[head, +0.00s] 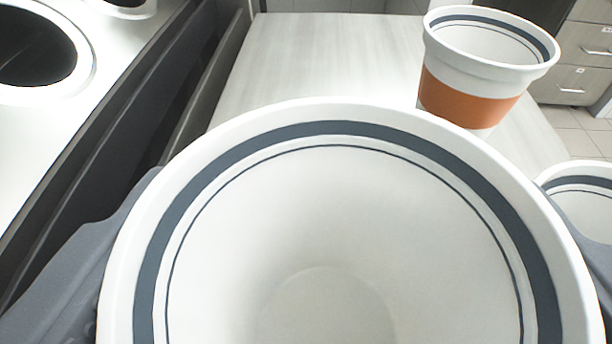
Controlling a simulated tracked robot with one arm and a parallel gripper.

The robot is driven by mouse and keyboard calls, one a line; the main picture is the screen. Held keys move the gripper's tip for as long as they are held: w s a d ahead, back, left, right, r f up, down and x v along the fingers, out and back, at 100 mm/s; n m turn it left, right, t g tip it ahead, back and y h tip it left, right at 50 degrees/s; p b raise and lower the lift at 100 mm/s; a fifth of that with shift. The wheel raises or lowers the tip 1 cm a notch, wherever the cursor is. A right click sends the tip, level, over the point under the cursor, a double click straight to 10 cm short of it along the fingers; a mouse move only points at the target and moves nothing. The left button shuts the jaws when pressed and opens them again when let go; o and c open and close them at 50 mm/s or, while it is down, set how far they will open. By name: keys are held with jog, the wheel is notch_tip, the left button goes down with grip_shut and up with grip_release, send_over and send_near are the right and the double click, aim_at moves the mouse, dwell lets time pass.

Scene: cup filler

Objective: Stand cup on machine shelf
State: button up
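A large white cup (335,225) fills the lower middle of the head view. Its open mouth faces me, with a dark grey-blue band and a thin line inside the rim, and it looks empty. My gripper (370,210) has one grey finger along each side of the cup and looks shut on it. The cup's outside and base are hidden, so I cannot tell whether it touches the table. I cannot make out a machine shelf in this view.
A light wooden table (300,55) lies beyond the cup, with clear room at the back left. A white cup with an orange band (470,95) stands at the right, and another cup (590,205) shows at the right edge. A white surface with round dark openings (35,45) and dark side panels is at left.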

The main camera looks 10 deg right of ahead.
jog(key=shift+w, duration=0.55)
jog(key=shift+w+f+b, duration=0.1)
jog(key=shift+f+b, duration=0.25)
jog(key=shift+f, duration=0.05)
notch_tip(320, 180, down, 3)
jog(key=shift+b, duration=1)
jog(key=shift+r, duration=0.1)
jog(key=o, duration=0.7)
